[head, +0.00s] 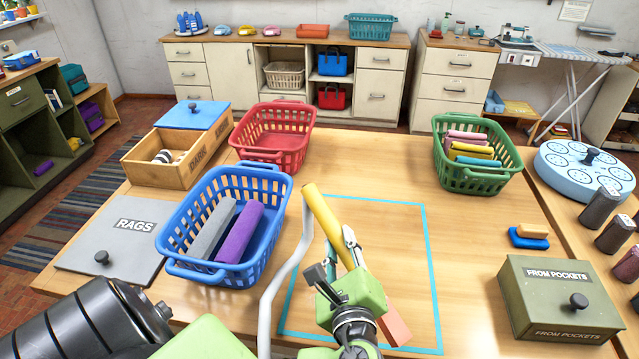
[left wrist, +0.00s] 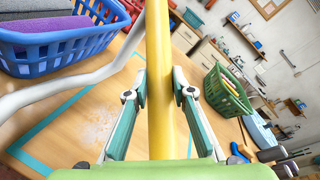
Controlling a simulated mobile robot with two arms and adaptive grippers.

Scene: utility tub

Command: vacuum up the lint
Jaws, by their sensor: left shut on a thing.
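My left gripper (head: 342,258) is shut on a yellow tube (head: 321,213), which slants over the table inside a blue tape outline (head: 432,275). The tube also shows between the fingers in the left wrist view (left wrist: 159,70). A white hose (head: 283,272) runs beside it. An orange-brown block-like end (head: 394,325) shows below the gripper; whether it belongs to the tube is partly hidden. A pale, speckled patch that looks like lint (left wrist: 92,133) lies on the table inside the outline in the left wrist view. I cannot make it out in the head view. My right gripper is not in view.
A blue basket (head: 178,237) with grey and purple rolls stands left of the outline, near the hose. A red basket (head: 262,150), a green basket (head: 505,183), a grey RAGS lid (head: 105,245) and an olive FROM POCKETS box (head: 540,310) surround it. The table's middle is clear.

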